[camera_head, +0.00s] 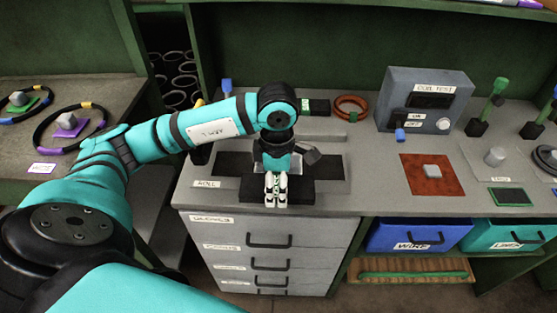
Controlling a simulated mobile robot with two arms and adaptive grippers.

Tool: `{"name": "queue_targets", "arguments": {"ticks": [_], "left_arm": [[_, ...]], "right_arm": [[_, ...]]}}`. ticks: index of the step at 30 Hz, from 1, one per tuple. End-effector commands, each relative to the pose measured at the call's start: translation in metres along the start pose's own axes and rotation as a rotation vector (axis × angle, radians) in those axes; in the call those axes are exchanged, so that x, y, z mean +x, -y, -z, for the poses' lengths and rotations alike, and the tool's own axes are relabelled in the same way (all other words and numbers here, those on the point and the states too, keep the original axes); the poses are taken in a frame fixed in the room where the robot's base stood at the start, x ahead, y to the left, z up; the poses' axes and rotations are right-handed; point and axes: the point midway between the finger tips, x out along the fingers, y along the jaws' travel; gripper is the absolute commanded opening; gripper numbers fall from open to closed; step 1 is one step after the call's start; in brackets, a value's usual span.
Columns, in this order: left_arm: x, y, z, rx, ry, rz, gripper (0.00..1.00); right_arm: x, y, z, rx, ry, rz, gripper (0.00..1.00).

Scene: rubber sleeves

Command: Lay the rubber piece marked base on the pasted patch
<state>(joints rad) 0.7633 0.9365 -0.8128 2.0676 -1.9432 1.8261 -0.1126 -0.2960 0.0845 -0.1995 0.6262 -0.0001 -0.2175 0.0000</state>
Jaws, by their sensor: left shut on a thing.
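My left gripper (276,197) points down over the front edge of the grey bench, left of centre. Its pale fingertips are shut on a dark flat rubber piece (302,193), which sticks out on both sides of them. I cannot read a base mark on it. Behind it a long dark strip (233,165) lies flat on the bench, partly hidden by the gripper. I cannot make out a pasted patch on it. Whether the held piece touches the bench is hard to tell. My right gripper is not in view.
A grey tester box (425,98) stands at the back right. A red mat (431,174) with a grey block lies right of the gripper. An orange ring (350,107) lies behind. Drawers (270,240) are below. Bench between strip and red mat is clear.

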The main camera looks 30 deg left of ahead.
Motion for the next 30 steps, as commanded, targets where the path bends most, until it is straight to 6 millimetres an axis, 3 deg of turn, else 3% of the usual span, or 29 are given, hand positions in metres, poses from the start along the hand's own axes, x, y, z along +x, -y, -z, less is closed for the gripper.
{"name": "queue_targets", "arguments": {"ticks": [9,13,20,27,30], "left_arm": [[0.004,-0.087,0.001,-0.005,0.003,0.0,0.26],[0.008,-0.111,0.002,-0.002,0.003,0.0,0.26],[0.014,-0.125,0.002,0.003,0.003,0.001,0.26],[0.043,-0.124,0.003,0.002,0.002,0.002,0.26],[0.046,-0.125,0.003,0.002,0.002,0.0,0.26]], "right_arm": [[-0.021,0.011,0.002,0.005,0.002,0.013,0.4],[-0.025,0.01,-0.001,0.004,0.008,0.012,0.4],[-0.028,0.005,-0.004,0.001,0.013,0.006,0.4],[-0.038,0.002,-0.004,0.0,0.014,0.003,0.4],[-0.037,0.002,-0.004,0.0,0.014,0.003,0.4]]}}
